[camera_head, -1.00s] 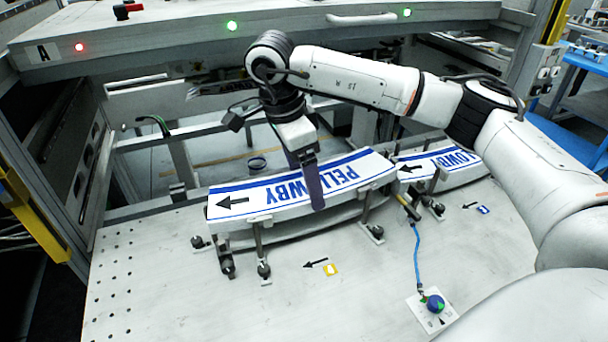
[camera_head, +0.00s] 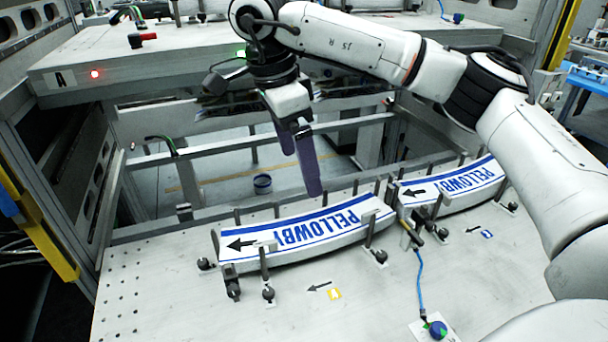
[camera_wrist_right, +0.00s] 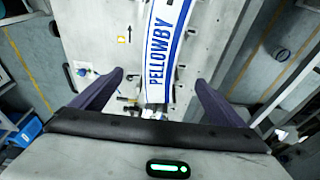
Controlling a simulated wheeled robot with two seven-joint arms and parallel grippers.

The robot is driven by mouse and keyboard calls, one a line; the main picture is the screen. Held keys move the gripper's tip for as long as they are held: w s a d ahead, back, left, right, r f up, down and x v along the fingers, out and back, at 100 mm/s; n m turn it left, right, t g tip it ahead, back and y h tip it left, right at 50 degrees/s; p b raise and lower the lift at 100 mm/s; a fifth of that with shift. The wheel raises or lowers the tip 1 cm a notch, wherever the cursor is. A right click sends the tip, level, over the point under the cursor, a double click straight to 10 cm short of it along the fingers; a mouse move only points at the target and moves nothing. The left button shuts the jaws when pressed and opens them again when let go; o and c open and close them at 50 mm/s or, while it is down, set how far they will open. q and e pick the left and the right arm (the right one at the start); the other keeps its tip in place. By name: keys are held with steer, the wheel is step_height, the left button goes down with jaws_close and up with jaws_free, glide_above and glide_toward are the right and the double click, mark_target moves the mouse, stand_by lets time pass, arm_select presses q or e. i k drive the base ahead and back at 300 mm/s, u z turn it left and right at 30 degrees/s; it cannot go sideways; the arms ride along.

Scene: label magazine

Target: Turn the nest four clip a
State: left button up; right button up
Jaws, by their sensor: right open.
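A white curved label with blue PELLOWBY lettering (camera_head: 310,229) lies on the near-left nest, among upright posts and black knobbed clips (camera_head: 268,293). One clip stands at its right end (camera_head: 380,257). A second PELLOWBY label (camera_head: 462,183) lies on the nest to the right, with a black clip (camera_head: 443,233) at its front. I cannot read which nest is number four or which clip is a. My right gripper (camera_head: 302,168) is open and empty, above and behind the left label. In the right wrist view the label (camera_wrist_right: 162,50) shows beyond the spread fingers (camera_wrist_right: 159,82).
A grey table edge (camera_head: 120,300) with a hole grid is at the left. A shelf with a red lamp (camera_head: 95,73) and red-handled knob (camera_head: 140,40) stands behind. A blue cable runs to a blue-green knob (camera_head: 437,328). An open gap lies behind the nests.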

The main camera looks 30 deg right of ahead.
mark_target(366, 218)
steer(key=k, duration=1.5)
